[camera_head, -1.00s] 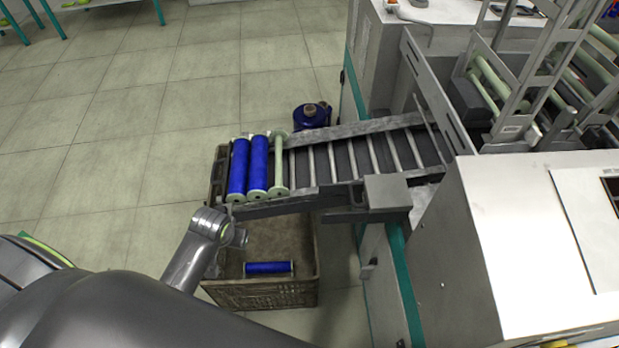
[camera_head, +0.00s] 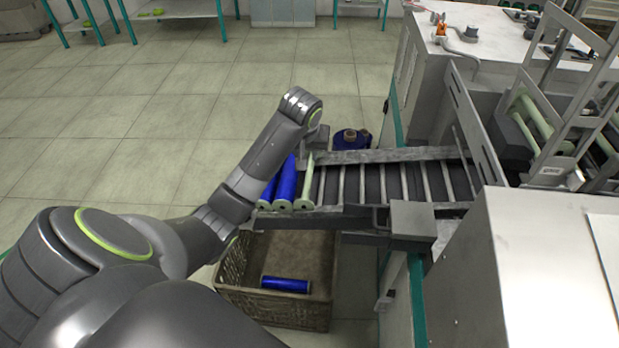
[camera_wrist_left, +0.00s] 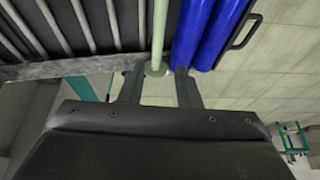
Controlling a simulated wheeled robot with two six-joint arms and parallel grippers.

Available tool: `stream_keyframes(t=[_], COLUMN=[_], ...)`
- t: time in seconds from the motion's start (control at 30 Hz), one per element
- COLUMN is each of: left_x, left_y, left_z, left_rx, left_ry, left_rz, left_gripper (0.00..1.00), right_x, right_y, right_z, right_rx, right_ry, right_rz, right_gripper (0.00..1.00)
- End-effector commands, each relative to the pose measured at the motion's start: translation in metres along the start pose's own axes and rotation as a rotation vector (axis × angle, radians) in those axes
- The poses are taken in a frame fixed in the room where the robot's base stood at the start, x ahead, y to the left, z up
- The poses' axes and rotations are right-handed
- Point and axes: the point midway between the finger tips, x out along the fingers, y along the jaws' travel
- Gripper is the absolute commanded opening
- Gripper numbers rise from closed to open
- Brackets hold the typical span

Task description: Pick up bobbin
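A pale green bare bobbin (camera_head: 306,182) lies across the left end of the roller conveyor, right of two blue-wound bobbins, one (camera_head: 287,181) beside it and one (camera_head: 269,191) partly hidden by my arm. My left gripper (camera_head: 318,138) is at the far end of these bobbins. In the left wrist view, its two fingers (camera_wrist_left: 158,88) are apart, with the end of the green bobbin (camera_wrist_left: 159,35) showing between them. The right finger overlaps the near blue bobbin (camera_wrist_left: 194,35); I cannot tell if they touch. My right gripper is not in view.
A crate (camera_head: 318,316) below the conveyor (camera_head: 400,155) holds another blue bobbin (camera_head: 286,284). White machine housings (camera_head: 520,270) stand at the right. The floor at the left is open.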

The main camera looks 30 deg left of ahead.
Motion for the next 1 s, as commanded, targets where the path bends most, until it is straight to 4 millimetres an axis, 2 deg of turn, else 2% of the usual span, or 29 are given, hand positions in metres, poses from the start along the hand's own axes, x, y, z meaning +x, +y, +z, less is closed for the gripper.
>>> stream_keyframes(t=[0.1, 0.4, 0.77, 1.0], left_x=[0.029, 0.085, 0.108, 0.138], left_y=[-0.001, 0.0, 0.001, 0.003], left_z=[0.002, 0.001, 0.0, -0.003], left_rx=[-0.002, 0.0, 0.001, 0.001], left_ry=[-0.007, -0.002, -0.001, -0.002], left_rz=[-0.003, -0.001, 0.0, -0.001], left_gripper=[0.3, 0.3, 0.3, 0.3], right_x=[0.002, 0.004, 0.005, 0.007], right_y=[0.001, 0.001, 0.001, 0.001], right_z=[0.001, 0.003, 0.004, 0.004], right_rx=[-0.001, 0.0, 0.0, 0.0], right_ry=[-0.001, -0.003, -0.004, -0.005], right_rz=[0.001, 0.002, 0.002, 0.002], right_gripper=[0.0, 0.0, 0.0, 0.0])
